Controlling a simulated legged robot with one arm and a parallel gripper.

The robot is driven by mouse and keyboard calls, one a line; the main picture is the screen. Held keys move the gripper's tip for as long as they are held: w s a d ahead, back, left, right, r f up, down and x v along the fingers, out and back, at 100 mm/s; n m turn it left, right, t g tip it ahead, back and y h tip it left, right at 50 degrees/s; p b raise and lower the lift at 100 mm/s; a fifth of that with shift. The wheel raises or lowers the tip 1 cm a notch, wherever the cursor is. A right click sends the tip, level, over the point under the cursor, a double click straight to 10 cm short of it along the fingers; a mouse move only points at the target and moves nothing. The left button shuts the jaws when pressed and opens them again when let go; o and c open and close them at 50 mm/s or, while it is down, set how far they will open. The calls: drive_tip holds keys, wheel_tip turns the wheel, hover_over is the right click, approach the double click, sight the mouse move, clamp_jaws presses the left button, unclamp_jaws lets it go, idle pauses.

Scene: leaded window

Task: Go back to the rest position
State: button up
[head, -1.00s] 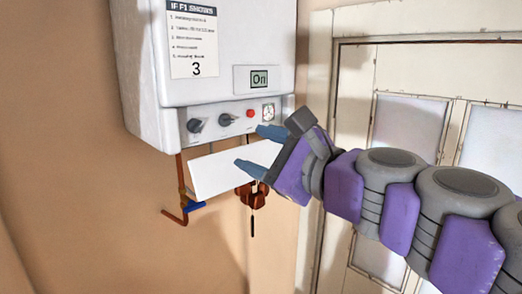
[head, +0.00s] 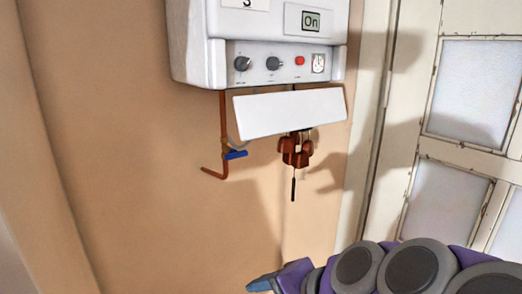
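My gripper (head: 262,284) is at the bottom edge of the head view, with purple and grey arm links to its right. Only a blue fingertip part shows, so its opening cannot be judged. It is well below the white boiler (head: 190,45) and apart from it. The boiler's display (head: 311,20) reads "On". Its control panel has two dark knobs, one of them on the left (head: 242,64), a red button (head: 300,61) and a round dial (head: 318,63). A white flap (head: 290,112) hangs open below the panel.
A copper pipe (head: 223,125) with a blue valve lever (head: 236,155) comes down under the boiler. Copper-coloured fittings (head: 296,150) hang below the flap. A white door with glass panes (head: 465,90) stands at the right. The beige wall (head: 130,190) at left is clear.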

drive_tip(key=s+d+f+n+g+h+b, duration=0.2)
drive_tip(key=s+d+f+n+b, duration=0.1)
drive_tip(key=f, duration=0.6)
drive_tip(key=s+d+f+n+g+h+b, duration=0.3)
drive_tip(key=s+d+f, duration=0.2)
drive_tip(key=s+f, duration=0.3)
drive_tip(key=s+d+f+n+g+h+b, duration=0.2)
drive_tip(key=s+d+f+b, duration=0.1)
drive_tip(key=f, duration=0.6)
drive_tip(key=s+d, duration=0.1)
drive_tip(key=s, duration=0.1)
drive_tip(key=shift+s+d+f+n+h+b, duration=0.3)
drive_tip(key=shift+s+d+f+n+b, duration=0.05)
drive_tip(key=shift+s+n+b, duration=0.05)
